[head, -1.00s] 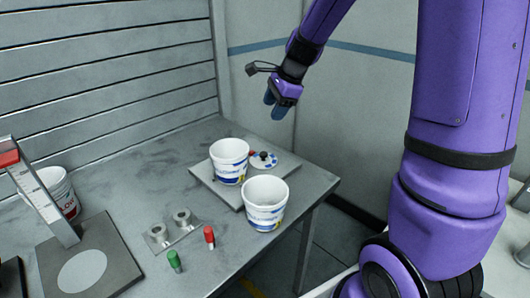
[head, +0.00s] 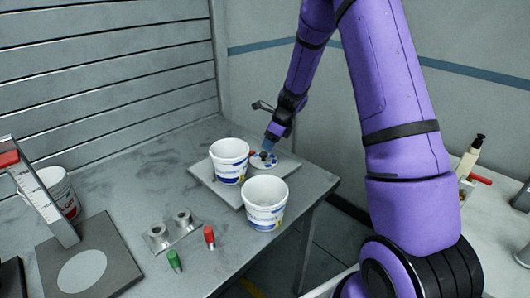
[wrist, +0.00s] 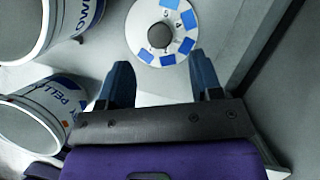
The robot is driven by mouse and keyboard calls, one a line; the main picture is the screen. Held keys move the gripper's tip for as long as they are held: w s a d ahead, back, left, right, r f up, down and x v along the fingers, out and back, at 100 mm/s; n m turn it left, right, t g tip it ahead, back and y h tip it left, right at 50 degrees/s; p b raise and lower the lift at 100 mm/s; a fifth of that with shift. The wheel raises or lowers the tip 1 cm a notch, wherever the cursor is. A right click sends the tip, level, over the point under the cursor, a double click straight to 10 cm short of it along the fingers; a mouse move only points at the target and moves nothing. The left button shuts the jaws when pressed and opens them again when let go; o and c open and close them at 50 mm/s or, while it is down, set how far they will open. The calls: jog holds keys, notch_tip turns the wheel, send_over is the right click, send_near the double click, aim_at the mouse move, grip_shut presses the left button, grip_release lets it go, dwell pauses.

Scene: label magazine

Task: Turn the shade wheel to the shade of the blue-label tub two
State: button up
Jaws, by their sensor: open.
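The shade wheel (head: 287,166) is a white disc with blue patches and a dark centre knob. It lies on a grey plate at the table's back right; it also shows in the wrist view (wrist: 137,40), with small numbers on it. My gripper (head: 268,147) is just over the wheel, open and empty. In the wrist view its fingers (wrist: 162,72) are spread on either side, short of the knob (wrist: 159,35). One blue-label tub (head: 229,160) stands beside the wheel on the plate; another (head: 265,203) stands nearer. I cannot tell which is tub two.
A red-label tub (head: 57,194) stands at the left behind a slanted scale post (head: 45,200). A metal holder with two rings (head: 172,232), a red-capped piece (head: 209,237) and a green one (head: 174,261) stand on the table. A small red piece (head: 251,153) is beside the wheel.

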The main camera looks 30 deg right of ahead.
aim_at(264, 153)
jog(key=x, duration=0.5)
jog(key=shift+w+f, duration=0.1)
jog(key=shift+f, duration=0.25)
jog(key=c, duration=0.9)
